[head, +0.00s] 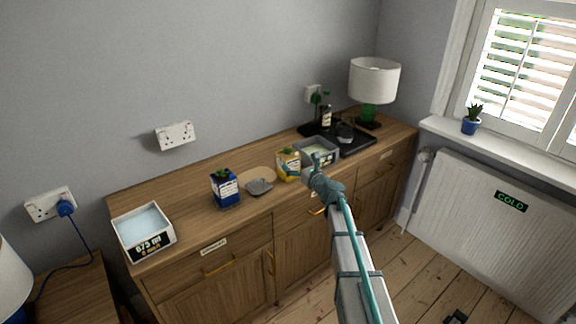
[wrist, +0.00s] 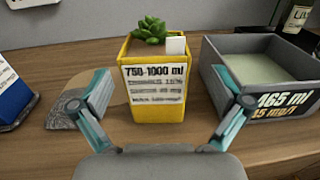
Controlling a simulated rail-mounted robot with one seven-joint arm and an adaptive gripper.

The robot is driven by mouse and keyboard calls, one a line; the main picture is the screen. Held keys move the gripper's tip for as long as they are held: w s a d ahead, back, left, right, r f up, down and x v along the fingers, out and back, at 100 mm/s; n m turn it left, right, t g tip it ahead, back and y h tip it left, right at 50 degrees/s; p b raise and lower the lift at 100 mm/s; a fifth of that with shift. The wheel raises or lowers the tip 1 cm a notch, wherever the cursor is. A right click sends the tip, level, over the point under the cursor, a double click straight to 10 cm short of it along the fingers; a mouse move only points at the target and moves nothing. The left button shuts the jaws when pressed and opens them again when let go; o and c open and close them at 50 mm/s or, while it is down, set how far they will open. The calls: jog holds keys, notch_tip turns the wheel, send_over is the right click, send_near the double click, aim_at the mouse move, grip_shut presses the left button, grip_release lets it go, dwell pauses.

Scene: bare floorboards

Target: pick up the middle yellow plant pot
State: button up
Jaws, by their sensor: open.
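The yellow plant pot (head: 287,165) stands upright on the wooden sideboard, between a blue pot and a grey tray. It holds a green succulent and a small white tag. In the wrist view the yellow pot (wrist: 156,95) is straight ahead, with a printed label reading 750-1000 ml. My gripper (wrist: 162,106) is open, with one teal finger on each side of the pot's front in the picture. I cannot tell how far the fingertips are from the pot. In the head view my gripper (head: 308,168) is beside the pot and partly hides the grey tray.
A grey tray (head: 334,152) labelled 465 ml in the wrist view stands close right of the pot. A lamp (head: 374,80) stands at the back right.

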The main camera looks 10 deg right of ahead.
aim_at(288, 158)
jog(key=x, duration=0.2)
jog(key=p+x, duration=0.1)
jog(key=x, duration=0.2)
jog(key=shift+a+f, duration=0.15)
jog(key=shift+a, duration=0.2)
jog(key=c, duration=1.2)
jog(key=shift+c, duration=1)
